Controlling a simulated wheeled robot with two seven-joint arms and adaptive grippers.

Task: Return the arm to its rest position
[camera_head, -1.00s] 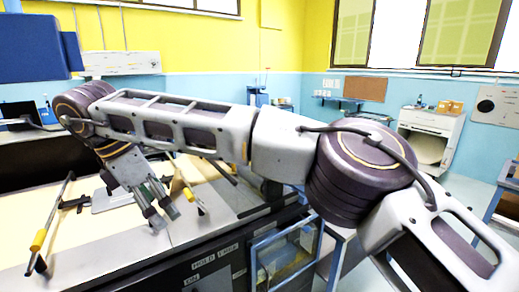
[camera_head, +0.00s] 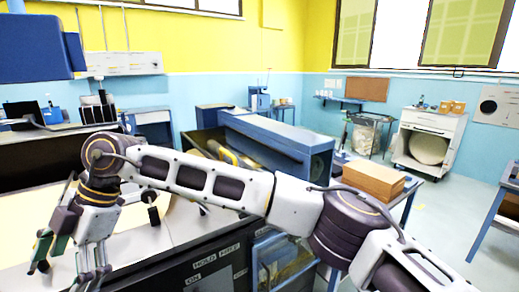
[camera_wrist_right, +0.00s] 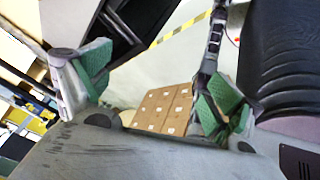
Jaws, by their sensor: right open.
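My right arm comes in from the right in the head view and reaches across the picture to the far left. Its gripper (camera_head: 70,258) hangs at the lower left, above the pale worktop (camera_head: 135,245), fingers downward. In the right wrist view the gripper (camera_wrist_right: 155,88) has its two green-padded fingers wide apart, with nothing between them. My left gripper is in neither view.
A dark machine front (camera_head: 215,265) with labels runs along the worktop's near side. Behind my arm is a long blue machine (camera_head: 275,140) and a cardboard box stack (camera_head: 374,180). Brown boxes (camera_wrist_right: 162,108) show beyond my fingers. A white cabinet (camera_head: 428,140) stands at the back right.

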